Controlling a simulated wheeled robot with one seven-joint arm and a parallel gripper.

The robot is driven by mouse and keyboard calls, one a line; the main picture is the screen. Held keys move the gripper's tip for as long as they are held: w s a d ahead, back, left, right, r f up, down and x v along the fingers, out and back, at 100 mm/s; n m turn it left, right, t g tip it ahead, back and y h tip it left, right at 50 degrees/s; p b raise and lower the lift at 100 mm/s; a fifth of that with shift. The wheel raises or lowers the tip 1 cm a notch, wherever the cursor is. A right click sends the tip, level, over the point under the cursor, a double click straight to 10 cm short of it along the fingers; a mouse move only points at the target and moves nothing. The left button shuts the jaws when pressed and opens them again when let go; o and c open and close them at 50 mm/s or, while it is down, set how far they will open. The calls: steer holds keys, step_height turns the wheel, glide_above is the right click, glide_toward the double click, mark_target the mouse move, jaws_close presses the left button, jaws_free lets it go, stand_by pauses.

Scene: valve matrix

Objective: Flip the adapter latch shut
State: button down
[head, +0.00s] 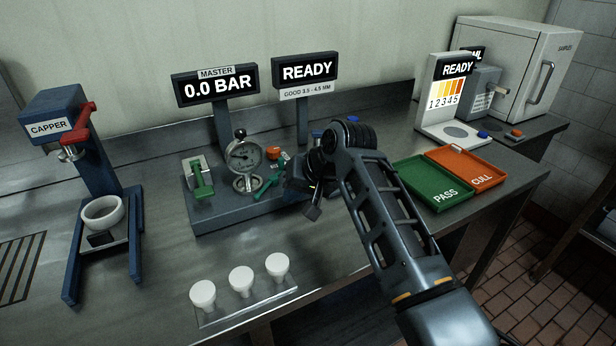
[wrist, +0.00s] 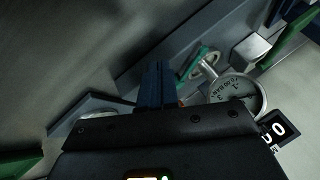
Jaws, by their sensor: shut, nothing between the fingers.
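A dial gauge (head: 243,160) stands on the grey fixture base, and it also shows in the wrist view (wrist: 234,92). Left of it, a pale block with a green lever (head: 203,190) sits on the base. The lever also shows at the wrist view's right edge (wrist: 294,42). A second green handle (head: 266,186) lies right of the gauge, close to my gripper. I cannot tell which green part is the adapter latch. My gripper (head: 312,212) is shut and empty at the fixture's right end. Its fingers (wrist: 156,84) point past the second green handle (wrist: 196,64) without visible contact.
The fixture base (head: 235,212) carries two display posts behind. Three white caps (head: 241,279) stand in front. A blue capper (head: 75,150) stands left. Green (head: 428,185) and orange (head: 466,166) trays lie right of my arm. Bare bench (head: 155,275) lies front left.

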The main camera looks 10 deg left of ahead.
steer(key=s+d+r, duration=0.3)
steer(key=s+r, duration=0.1)
steer(key=r, duration=0.3)
steer(key=shift+s+r+b, duration=0.15)
steer(key=shift+r+b, duration=0.05)
steer(key=shift+b, duration=0.25)
steer(key=shift+f, duration=0.1)
